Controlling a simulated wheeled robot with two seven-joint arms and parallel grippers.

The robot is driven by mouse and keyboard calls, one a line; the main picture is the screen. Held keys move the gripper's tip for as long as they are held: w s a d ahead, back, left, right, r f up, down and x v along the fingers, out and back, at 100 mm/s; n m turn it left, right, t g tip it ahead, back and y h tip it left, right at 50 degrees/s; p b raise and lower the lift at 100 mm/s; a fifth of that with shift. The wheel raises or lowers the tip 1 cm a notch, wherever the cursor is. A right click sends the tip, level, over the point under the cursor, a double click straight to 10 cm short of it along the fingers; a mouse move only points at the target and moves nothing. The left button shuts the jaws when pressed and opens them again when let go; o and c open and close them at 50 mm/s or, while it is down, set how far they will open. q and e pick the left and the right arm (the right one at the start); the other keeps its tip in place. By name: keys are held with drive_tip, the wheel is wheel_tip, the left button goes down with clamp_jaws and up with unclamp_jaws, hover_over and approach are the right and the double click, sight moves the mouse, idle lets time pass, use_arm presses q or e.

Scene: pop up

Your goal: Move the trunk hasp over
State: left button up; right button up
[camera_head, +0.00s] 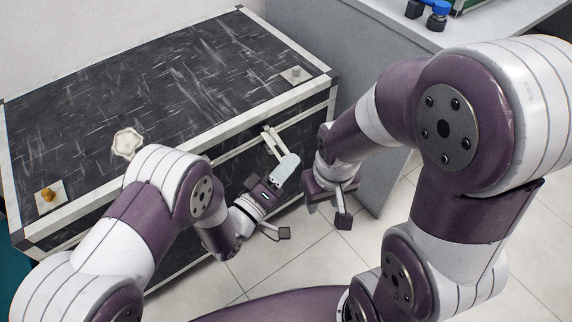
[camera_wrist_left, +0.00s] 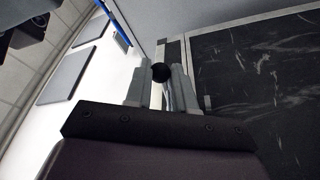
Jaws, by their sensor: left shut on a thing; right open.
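The black trunk (camera_head: 190,75) with pale edge strips stands shut at the upper left of the head view; it also shows in the left wrist view (camera_wrist_left: 265,90). The pale metal hasp (camera_head: 270,137) sticks out from its front, near the lid's seam. My left gripper (camera_head: 286,163) is shut on the hasp's outer end, which its fingers partly hide. In the left wrist view a dark round knob (camera_wrist_left: 161,72) shows between the fingertips. My right gripper (camera_head: 328,208) is open and empty, right of the hasp, in front of the trunk and apart from it.
A white knob (camera_head: 127,143), a small brass piece (camera_head: 47,194) and a small pale block (camera_head: 296,75) are on the trunk's lid. A grey desk (camera_head: 375,140) stands close to the trunk's right side. Tiled floor (camera_head: 300,250) in front is clear.

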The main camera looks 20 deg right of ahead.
use_arm(q)
drive_tip(key=shift+o, duration=0.2)
drive_tip(key=shift+r+p, duration=1.35)
drive_tip(key=shift+r, duration=0.25)
drive_tip(key=shift+o, duration=0.2)
drive_tip(key=shift+w+r+p, duration=0.2)
drive_tip(key=shift+r+p, duration=0.5)
drive_tip(key=shift+r, duration=0.15)
drive_tip(key=shift+f, duration=0.1)
drive_tip(key=o, duration=0.9)
drive_tip(key=shift+a, duration=0.1)
